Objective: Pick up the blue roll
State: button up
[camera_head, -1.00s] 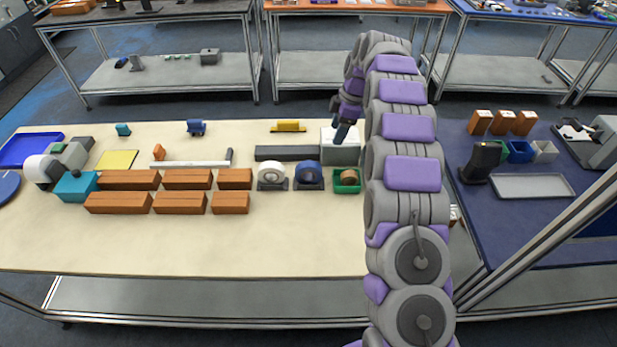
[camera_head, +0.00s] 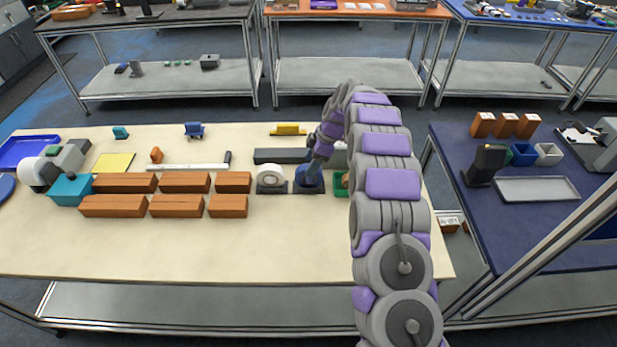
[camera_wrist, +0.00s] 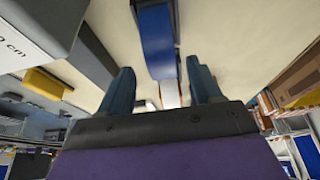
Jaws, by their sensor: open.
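The blue roll (camera_head: 304,181) sits on a dark base in the row on the cream table, partly hidden by my gripper in the head view. In the wrist view the blue roll (camera_wrist: 157,42) appears edge-on as a blue band. My gripper (camera_wrist: 162,80) is open, with one finger to each side of the line to the roll. The roll shows beyond the fingertips, and I see no contact. In the head view my gripper (camera_head: 313,168) is at the roll, reaching down from above; the exact gap is hard to tell.
A white roll (camera_head: 270,174) stands close left of the blue roll, and a green holder (camera_head: 341,189) is close right, mostly behind my arm. A dark grey bar (camera_head: 281,156) lies behind. Orange-brown blocks (camera_head: 185,182) fill the left. The table's front strip is clear.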

aim_at(301, 179)
jog(key=b+x, duration=0.1)
jog(key=x, duration=0.4)
jog(key=shift+s+d+f, duration=0.1)
jog(key=shift+f, duration=0.05)
jog(key=c, duration=1.1)
